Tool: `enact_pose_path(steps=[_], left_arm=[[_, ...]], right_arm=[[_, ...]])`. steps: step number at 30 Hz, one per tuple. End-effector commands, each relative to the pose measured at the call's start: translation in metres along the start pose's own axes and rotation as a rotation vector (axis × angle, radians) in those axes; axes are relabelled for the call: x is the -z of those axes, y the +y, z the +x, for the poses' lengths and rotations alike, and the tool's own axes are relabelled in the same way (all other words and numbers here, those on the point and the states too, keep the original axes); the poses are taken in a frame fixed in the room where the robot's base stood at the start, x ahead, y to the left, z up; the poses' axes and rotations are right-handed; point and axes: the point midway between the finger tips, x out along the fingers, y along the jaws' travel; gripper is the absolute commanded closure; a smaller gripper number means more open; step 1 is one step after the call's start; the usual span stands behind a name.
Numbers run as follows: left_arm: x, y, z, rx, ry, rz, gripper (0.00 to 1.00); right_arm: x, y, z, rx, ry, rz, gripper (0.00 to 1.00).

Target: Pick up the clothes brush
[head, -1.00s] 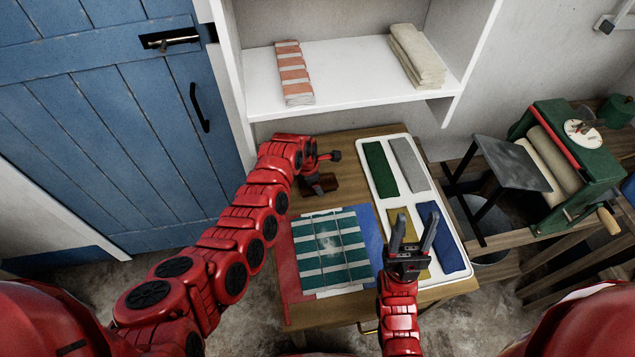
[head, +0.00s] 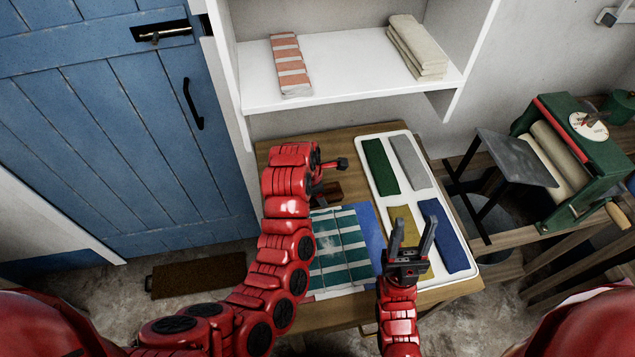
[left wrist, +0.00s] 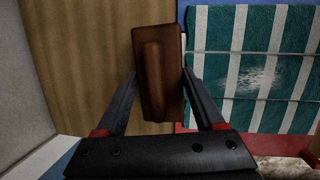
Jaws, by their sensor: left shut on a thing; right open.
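The clothes brush (left wrist: 158,75) is a brown wooden block with a raised ridge. In the left wrist view it sits between the two fingers of my left gripper (left wrist: 160,82), which is shut on it. In the head view the brush (head: 329,190) shows only partly beside my left arm, over the back left of the wooden table. I cannot tell whether it touches the table. My right gripper (head: 411,240) is open and empty above the front of the white tray, its fingers pointing up in the picture.
A green-and-white striped cloth (head: 338,250) with a pale smudge lies in front of the brush. The white tray (head: 374,178) holds green, grey, yellow and blue cloths. A white shelf (head: 345,72) stands behind the table (head: 335,137); a green mangle (head: 575,150) stands right.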

Motion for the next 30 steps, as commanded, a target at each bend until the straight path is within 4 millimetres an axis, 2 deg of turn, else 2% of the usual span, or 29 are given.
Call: enact_pose_path(steps=[1,9,15,22,30], left_arm=[[-0.001,-0.011,0.003,0.001,-0.003,0.003,0.91],[0.002,-0.056,-0.005,0.0,-0.003,0.001,0.91],[0.002,-0.091,-0.014,0.005,-0.002,0.002,0.91],[0.003,-0.11,-0.017,0.001,-0.001,0.001,0.91],[0.004,-0.112,-0.017,0.002,-0.001,0.001,0.91]], right_arm=[[-0.001,0.0,-0.005,0.0,0.0,0.0,0.5],[-0.003,-0.001,-0.017,0.0,0.0,0.0,0.5],[-0.002,-0.001,-0.009,0.0,0.0,0.0,0.5],[-0.001,0.0,-0.008,0.0,0.0,0.0,0.5],[-0.001,0.0,-0.008,0.0,0.0,0.0,0.5]])
